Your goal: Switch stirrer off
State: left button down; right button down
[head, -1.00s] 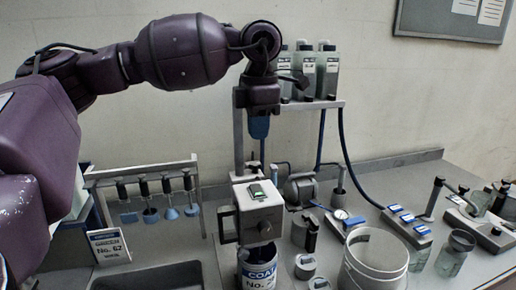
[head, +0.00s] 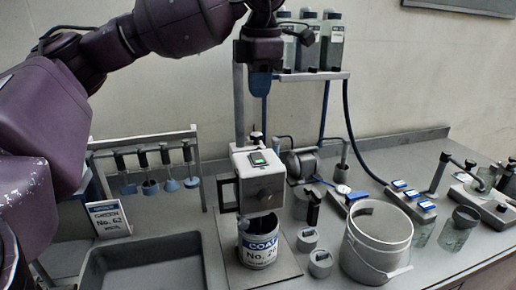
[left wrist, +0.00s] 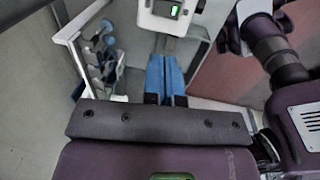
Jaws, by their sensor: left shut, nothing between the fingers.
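In the left wrist view the shut blue fingers (left wrist: 165,76) point toward the stirrer head (left wrist: 168,22), whose lit green switch (left wrist: 175,11) shows near the top edge. My right gripper is not in view.
A rack (head: 150,147) with hanging stirring tools stands at the left, above a grey tray (head: 150,265). A white bucket (head: 377,242) stands right of the can. Bottles on a shelf (head: 310,75) are behind my gripper. Small tins and blue-topped devices (head: 405,197) crowd the right.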

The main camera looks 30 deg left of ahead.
aim_at(256, 154)
pick_arm(q)
jog(key=f, duration=0.8)
jog(key=w+a+f+p, duration=0.1)
jog(key=f, duration=0.3)
jog(key=shift+a+f, duration=0.1)
jog(key=shift+f, duration=0.8)
